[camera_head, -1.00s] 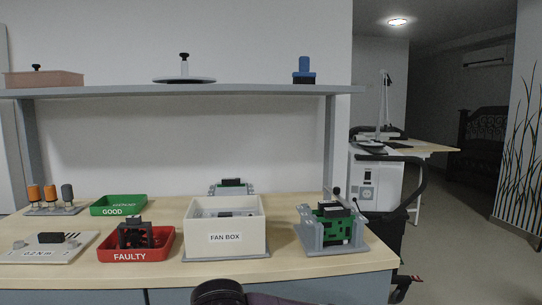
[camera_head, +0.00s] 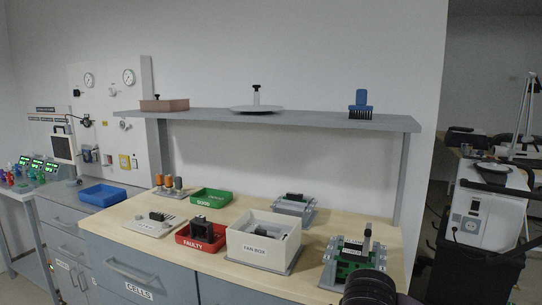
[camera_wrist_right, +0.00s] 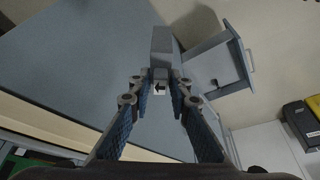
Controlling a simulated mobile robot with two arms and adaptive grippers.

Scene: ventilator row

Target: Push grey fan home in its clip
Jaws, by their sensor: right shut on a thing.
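My right gripper (camera_wrist_right: 160,88) shows in the right wrist view, its two blue-padded fingers shut on a grey block-like piece (camera_wrist_right: 163,48) at the tips. I cannot tell from its shape whether this is the grey fan. The gripper points down in front of the bench. In the head view only a dark round part of my right arm shows, at the bottom; its fingers are hidden. A grey fixture with a green board (camera_head: 347,270) stands at the bench's right end, with an upright grey part on it. Its clip is too small to make out. My left gripper is out of view.
The white fan box (camera_head: 248,247) stands left of the fixture. The red FAULTY tray (camera_head: 186,238) holds a dark unit; the green GOOD tray (camera_head: 211,203) is behind it. Another small board fixture (camera_head: 295,210) is at the back. A shelf (camera_head: 290,118) overhangs the bench.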

